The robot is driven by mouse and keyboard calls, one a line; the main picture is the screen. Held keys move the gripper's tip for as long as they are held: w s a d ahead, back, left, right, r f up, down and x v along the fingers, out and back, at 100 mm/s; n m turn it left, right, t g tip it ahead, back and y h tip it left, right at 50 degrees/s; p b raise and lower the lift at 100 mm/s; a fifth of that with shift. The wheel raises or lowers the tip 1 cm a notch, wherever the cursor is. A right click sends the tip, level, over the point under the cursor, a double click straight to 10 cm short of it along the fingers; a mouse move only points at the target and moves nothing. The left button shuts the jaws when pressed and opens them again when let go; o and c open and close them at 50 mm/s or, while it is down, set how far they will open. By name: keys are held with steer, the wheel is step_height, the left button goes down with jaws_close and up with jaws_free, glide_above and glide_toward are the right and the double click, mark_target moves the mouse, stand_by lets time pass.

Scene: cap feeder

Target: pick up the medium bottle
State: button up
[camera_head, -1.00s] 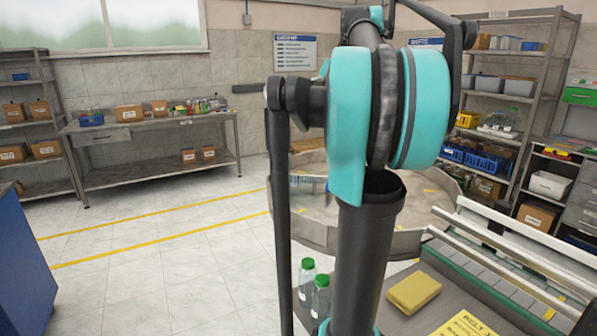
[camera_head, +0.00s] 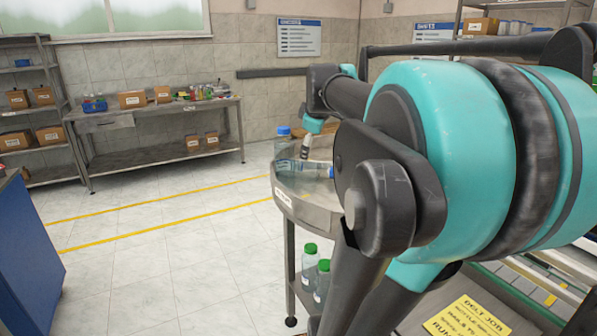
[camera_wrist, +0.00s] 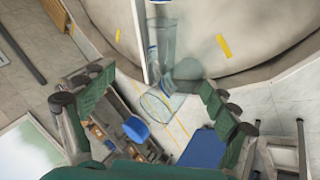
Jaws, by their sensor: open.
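A clear bottle with a blue cap (camera_head: 283,133) stands near the rim of the round metal table (camera_head: 315,216). A second clear bottle (camera_head: 305,169) lies on its side in front of it. I cannot tell which one is the medium bottle. In the wrist view, my gripper (camera_wrist: 158,85) has its two green fingers spread wide apart. The blue-capped bottle (camera_wrist: 135,129) shows between them, apart from both fingers. Another clear bottle (camera_wrist: 165,45) lies on the table beyond. In the head view, my gripper (camera_head: 305,147) is small and partly hidden near the bottles.
Two green-capped bottles (camera_head: 310,262) stand on a lower surface below the round table. My arm hides much of the right side. A yellow sign (camera_head: 466,318) lies at the lower right. A blue cabinet (camera_head: 30,255) stands at the left. The floor between is clear.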

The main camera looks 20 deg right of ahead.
mark_target(306, 165)
steer(key=x, duration=1.5)
steer(key=shift+w+f, duration=0.2)
steer(key=shift+f, duration=0.1)
steer(key=c, duration=1.7)
steer(key=shift+c, duration=0.9)
steer(key=shift+r, duration=0.1)
